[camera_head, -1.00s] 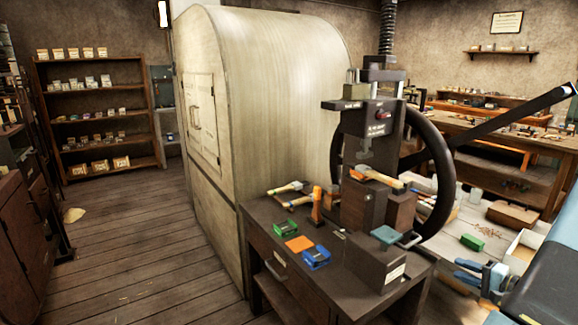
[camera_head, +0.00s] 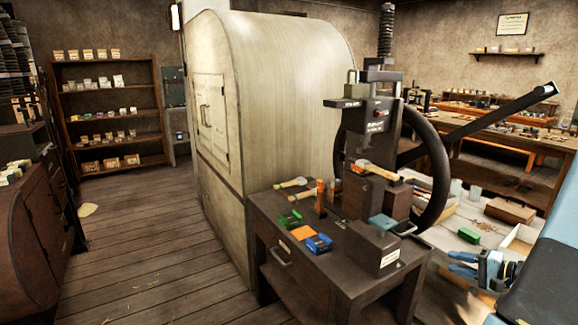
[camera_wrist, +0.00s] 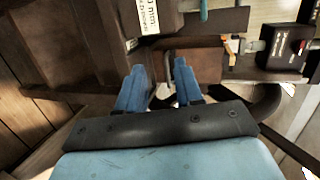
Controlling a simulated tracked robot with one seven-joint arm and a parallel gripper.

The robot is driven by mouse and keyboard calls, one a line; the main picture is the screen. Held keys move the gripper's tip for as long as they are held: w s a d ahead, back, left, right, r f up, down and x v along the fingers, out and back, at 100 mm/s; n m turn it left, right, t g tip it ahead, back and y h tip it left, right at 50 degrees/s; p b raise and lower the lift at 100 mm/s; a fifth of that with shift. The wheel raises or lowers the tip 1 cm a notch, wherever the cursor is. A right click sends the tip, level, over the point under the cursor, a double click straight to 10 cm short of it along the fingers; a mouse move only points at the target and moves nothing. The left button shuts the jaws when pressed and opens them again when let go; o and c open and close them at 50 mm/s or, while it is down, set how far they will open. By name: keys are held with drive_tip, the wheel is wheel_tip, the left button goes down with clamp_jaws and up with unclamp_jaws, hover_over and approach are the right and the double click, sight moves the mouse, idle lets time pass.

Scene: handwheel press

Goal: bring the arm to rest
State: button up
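My gripper (camera_head: 468,265) is at the lower right of the head view, over the right-hand bench and right of the press. In the wrist view my gripper (camera_wrist: 160,78) has its two blue fingers apart, with a clear gap between them. I see nothing held between them; a pale curved piece shows in or behind the gap. The dark handwheel press (camera_head: 372,135) stands on a small dark table (camera_head: 345,268), with its large wheel (camera_head: 440,170) and long lever (camera_head: 490,118). My gripper looks apart from the press in the head view.
A large cream cabinet (camera_head: 285,100) stands left of the press. The right bench holds a brown box (camera_head: 509,210) and a green block (camera_head: 467,238). The wooden floor (camera_head: 165,250) at left is largely clear.

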drive_tip(key=s+a+r+n+g, duration=0.25)
drive_tip(key=a+r+g, duration=0.35)
drive_tip(key=a, duration=0.4)
drive_tip(key=s+a+r+n+g, duration=0.2)
drive_tip(key=a+r+n+g, duration=0.15)
drive_tip(key=a+r, duration=0.55)
drive_tip(key=s+a+r+n+t+h, duration=0.1)
drive_tip(key=s+a+r+n+h, duration=0.1)
drive_tip(key=s+a+r+h, duration=0.2)
drive_tip(key=s+a+r+n+t+h, duration=0.2)
drive_tip(key=s+a+r+h, duration=0.3)
drive_tip(key=s+r, duration=0.3)
drive_tip(key=shift+s+r+n, duration=0.15)
drive_tip(key=shift+s+n, duration=0.15)
drive_tip(key=shift+s, duration=0.55)
drive_tip(key=shift+a, duration=0.1)
